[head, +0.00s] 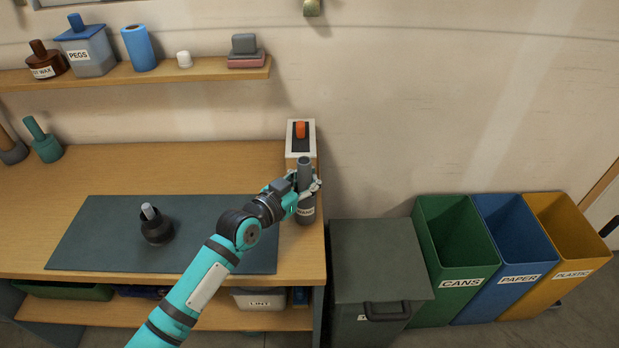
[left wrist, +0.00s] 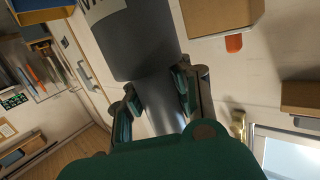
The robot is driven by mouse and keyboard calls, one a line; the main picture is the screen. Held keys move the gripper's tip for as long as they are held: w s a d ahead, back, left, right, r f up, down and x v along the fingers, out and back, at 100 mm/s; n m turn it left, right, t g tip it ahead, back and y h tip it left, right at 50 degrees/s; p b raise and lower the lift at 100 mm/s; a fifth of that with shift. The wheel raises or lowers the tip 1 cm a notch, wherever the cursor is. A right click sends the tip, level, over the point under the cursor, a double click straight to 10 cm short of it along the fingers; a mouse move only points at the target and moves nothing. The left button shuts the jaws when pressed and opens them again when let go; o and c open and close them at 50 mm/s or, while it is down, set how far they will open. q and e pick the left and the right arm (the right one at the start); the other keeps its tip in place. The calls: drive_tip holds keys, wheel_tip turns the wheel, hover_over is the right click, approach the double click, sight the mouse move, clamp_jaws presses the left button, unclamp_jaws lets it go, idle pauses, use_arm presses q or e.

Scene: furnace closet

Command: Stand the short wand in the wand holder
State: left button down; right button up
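The short wand (head: 304,172) is a plain grey cylinder, upright at the right end of the workbench. The wider, darker grey wand holder (head: 306,214), with a white label, is directly below and in line with it. My left gripper (head: 306,187) is shut around the wand just above the holder. In the left wrist view the wand (left wrist: 163,106) lies between the finger pads, against the broad holder (left wrist: 143,45). The wand's lower end is hidden, so its depth in the holder cannot be told. My right gripper is out of view.
A white-fronted box with an orange knob (head: 300,130) stands just behind the wand. A dark pot with a pale stub (head: 156,228) sits on the dark mat (head: 90,245). A lidded bin (head: 378,262) is right of the bench. The bench's right edge is close to the holder.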

sight(310, 169)
use_arm(q)
wheel_tip(310, 169, up, 9)
drive_tip(key=p, duration=0.8)
idle(1.2)
idle(1.3)
drive_tip(key=shift+f+b, duration=2.2)
drive_tip(key=shift+f, duration=0.8)
drive_tip(key=shift+d+f, duration=0.1)
drive_tip(key=shift+f, duration=0.2)
